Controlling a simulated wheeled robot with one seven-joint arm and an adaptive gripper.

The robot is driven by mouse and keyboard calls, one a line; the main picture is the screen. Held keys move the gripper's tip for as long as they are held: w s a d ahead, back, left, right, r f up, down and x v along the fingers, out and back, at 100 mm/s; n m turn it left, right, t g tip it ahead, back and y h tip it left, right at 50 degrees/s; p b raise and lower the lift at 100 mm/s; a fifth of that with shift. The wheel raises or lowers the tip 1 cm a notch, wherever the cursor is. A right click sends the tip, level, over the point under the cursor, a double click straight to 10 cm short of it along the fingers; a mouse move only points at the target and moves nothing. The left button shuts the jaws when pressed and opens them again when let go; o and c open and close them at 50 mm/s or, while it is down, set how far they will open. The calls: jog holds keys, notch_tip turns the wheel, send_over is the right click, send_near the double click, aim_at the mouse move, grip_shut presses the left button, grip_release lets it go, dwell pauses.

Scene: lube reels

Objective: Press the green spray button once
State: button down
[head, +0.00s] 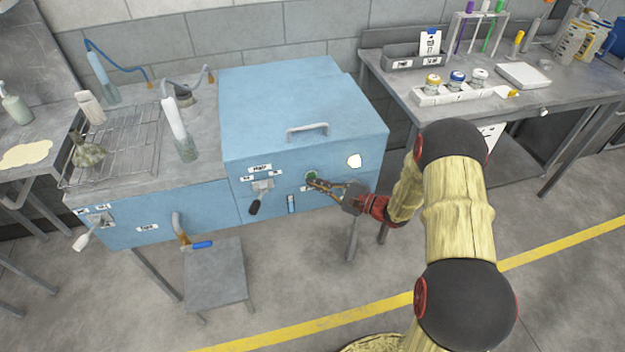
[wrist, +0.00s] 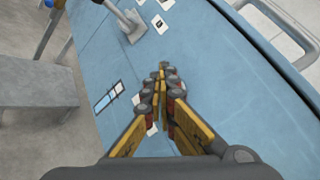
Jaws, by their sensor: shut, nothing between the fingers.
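The green spray button (head: 311,175) is a small round button on the front of the blue cabinet (head: 290,110), right of a lever. My gripper (head: 318,184) is shut and empty. Its fingertips are at the button's lower right edge in the head view, very close to it. I cannot tell whether they touch it. In the wrist view, my closed fingers (wrist: 163,68) point at the blue panel (wrist: 195,50), and the button is not visible there, likely hidden behind the fingertips.
The lever (head: 257,198) with a black grip sticks out left of the button. A handle (head: 307,130) is on the cabinet lid. A small grey stool (head: 215,275) stands at the front left.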

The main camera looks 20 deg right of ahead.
jog(key=shift+s, duration=0.9)
jog(key=s+p, duration=0.1)
jog(key=s, duration=0.4)
dwell(0.4)
dwell(0.6)
